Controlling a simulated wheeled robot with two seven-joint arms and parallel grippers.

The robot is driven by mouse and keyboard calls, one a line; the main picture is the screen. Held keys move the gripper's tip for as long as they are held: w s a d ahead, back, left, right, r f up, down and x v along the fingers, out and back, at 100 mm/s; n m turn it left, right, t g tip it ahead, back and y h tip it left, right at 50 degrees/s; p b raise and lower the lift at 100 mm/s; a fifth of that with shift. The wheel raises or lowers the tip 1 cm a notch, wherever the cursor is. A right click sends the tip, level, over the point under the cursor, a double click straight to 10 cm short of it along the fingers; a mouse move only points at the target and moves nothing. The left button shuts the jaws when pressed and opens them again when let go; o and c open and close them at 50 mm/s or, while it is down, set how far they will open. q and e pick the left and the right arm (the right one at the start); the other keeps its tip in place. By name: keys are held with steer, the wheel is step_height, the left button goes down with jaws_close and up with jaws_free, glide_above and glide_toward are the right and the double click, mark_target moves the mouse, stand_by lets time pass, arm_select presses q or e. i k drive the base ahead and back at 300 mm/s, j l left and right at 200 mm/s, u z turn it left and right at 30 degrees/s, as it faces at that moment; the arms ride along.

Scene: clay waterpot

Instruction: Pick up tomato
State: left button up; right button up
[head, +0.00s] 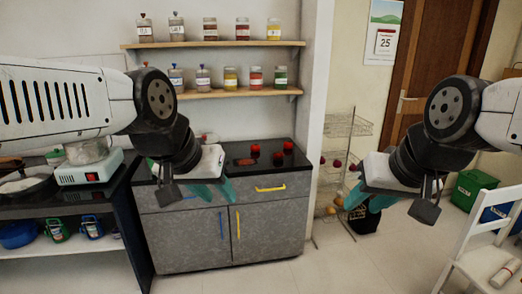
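Several round red things that look like tomatoes sit on the black countertop (225,160): one at the left (255,148), one at the front (278,155) and one at the right (288,145). My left gripper (212,192) hangs in front of the counter's left part, its teal fingers apart and nothing seen between them. It is nearer to me than the tomatoes and does not touch them. My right gripper (369,203) hangs right of the counter, in front of the wire rack, with its teal fingers apart and apparently empty.
Grey cabinet (262,235) under the countertop. Two wall shelves (215,93) with jars stand above it. A wire rack (345,127) with produce is right of the cabinet. A white chair (485,260) is at the lower right, a scale (90,172) at left. The middle floor is clear.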

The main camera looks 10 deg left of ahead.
mark_target(278, 155)
steer(key=i+j, duration=0.3)
steer(key=i, duration=0.25)
steer(key=i+j, duration=0.35)
steer(key=i, duration=0.25)
steer(key=i+j, duration=0.3)
steer(key=i, duration=0.25)
steer(key=i+j+z, duration=0.1)
steer(key=i+j, duration=0.2)
steer(key=i, duration=0.25)
